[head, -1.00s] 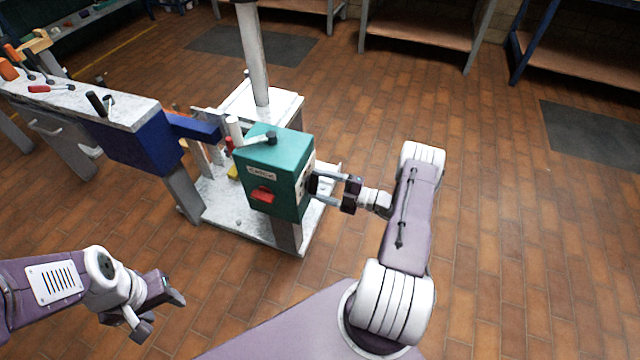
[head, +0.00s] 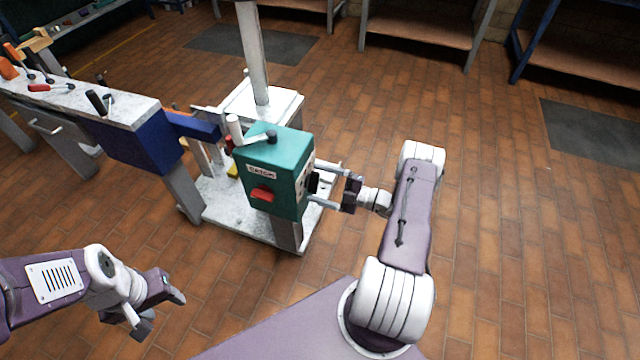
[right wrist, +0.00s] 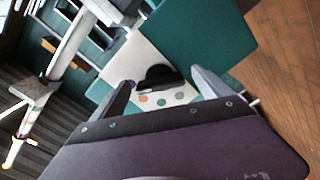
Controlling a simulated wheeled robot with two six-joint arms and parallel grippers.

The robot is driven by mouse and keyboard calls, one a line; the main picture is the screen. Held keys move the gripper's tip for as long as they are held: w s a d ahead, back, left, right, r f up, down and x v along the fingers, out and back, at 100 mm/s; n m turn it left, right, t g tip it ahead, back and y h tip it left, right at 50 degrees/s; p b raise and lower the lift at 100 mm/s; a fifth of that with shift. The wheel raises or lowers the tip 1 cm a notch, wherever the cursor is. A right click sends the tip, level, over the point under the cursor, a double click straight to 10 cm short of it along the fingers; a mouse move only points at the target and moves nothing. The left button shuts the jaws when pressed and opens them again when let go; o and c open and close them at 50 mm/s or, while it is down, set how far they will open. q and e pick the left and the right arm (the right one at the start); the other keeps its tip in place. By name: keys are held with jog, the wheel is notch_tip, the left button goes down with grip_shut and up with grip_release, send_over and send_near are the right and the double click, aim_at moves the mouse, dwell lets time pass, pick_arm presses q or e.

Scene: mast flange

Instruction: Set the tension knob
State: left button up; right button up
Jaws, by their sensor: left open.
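A teal box (head: 272,172) stands on a post, with a red switch (head: 262,194) and a small label on its front. A black knob (head: 313,183) sits on the box's right face; it also shows on a pale plate in the right wrist view (right wrist: 158,78), above several coloured dots. My right gripper (head: 322,183) is open at that face. In the right wrist view its fingers (right wrist: 165,95) stand apart on either side of the knob, with gaps visible. My left gripper (head: 160,314) is open and empty at the lower left, away from the box.
A workbench with tools (head: 75,100) and a blue arm stand at left.

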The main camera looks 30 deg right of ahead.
jog(key=p+v, duration=0.1)
jog(key=v, duration=0.8)
dwell(0.3)
